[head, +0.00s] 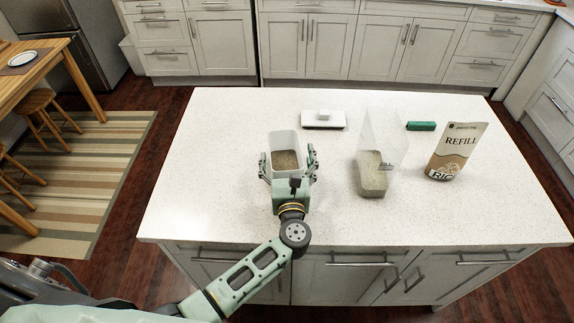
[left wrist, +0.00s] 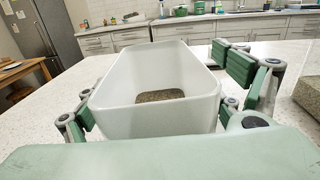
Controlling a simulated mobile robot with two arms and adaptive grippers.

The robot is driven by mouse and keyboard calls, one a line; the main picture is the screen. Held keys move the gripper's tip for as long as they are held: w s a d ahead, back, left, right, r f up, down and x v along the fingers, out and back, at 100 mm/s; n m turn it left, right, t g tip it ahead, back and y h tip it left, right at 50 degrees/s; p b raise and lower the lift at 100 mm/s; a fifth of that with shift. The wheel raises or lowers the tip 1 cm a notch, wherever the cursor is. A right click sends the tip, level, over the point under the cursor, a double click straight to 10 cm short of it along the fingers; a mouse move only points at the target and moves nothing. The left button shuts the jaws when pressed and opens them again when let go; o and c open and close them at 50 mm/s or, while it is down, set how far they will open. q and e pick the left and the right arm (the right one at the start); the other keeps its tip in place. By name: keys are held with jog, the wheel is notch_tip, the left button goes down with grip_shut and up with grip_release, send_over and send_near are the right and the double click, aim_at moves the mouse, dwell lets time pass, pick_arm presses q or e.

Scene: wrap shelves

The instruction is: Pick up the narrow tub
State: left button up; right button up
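The narrow tub (head: 285,142) is white, deep and open-topped, with grainy brown contents low inside. It appears to stand upright on the counter, left of the middle. It also fills the middle of the left wrist view (left wrist: 155,113). My left gripper (head: 288,164) is open at its near end, with one finger on each side. In the left wrist view, green pads of my left gripper (left wrist: 160,95) show on both sides. A gap shows between the right finger and the tub wall; contact on the left is unclear. My right gripper is not in view.
A tall clear container (head: 383,130) with grain stands to the right on the pale counter (head: 450,215). A white dish (head: 323,120) lies behind the tub. The counter's front left is clear.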

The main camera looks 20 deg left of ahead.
pick_arm(q)
jog(key=shift+r, duration=0.1)
jog(key=c, duration=1.4)
